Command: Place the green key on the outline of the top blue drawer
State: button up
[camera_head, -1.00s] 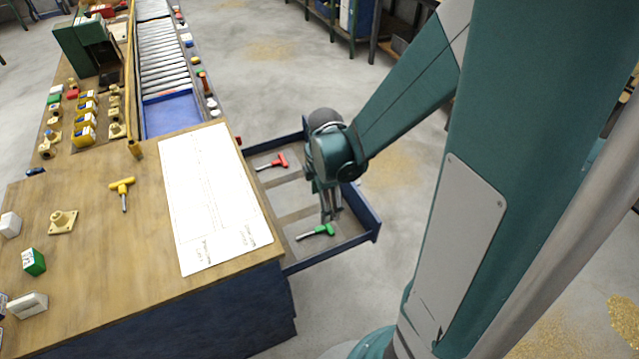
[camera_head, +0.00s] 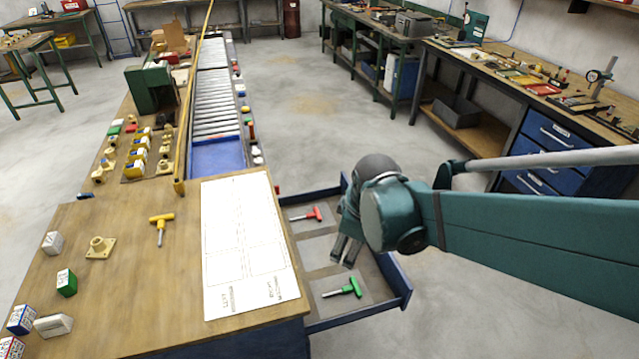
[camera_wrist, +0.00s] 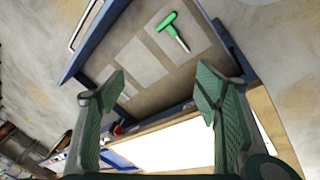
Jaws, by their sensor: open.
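The green key (camera_head: 343,288), T-handled with a metal shaft, lies in the open blue drawer (camera_head: 401,283), on a lighter outline patch at the near end. It also shows in the wrist view (camera_wrist: 172,30), beyond my fingertips. A red T-handled key (camera_head: 308,215) lies on another patch at the drawer's far end. The middle patch (camera_head: 322,252) looks bare where it shows. My gripper (camera_head: 346,252) is above the drawer, apart from the green key. In the wrist view my gripper (camera_wrist: 160,88) has its fingers wide apart with nothing between them.
A yellow T-handled key (camera_head: 161,228) lies on the wooden bench (camera_head: 125,290) beside a white sheet (camera_head: 245,250). Small boxes and brass parts stand on the bench's left. A roller conveyor (camera_head: 213,105) runs behind. Another bench with closed blue drawers (camera_head: 545,150) stands at right.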

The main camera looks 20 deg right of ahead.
jog(key=s+a+r+m+t, duration=0.3)
jog(key=s+r+m, duration=0.4)
jog(key=r+m, duration=0.2)
jog(key=shift+r+m+t, duration=0.3)
jog(key=shift+r+t, duration=0.1)
jog(key=shift+r, duration=0.4)
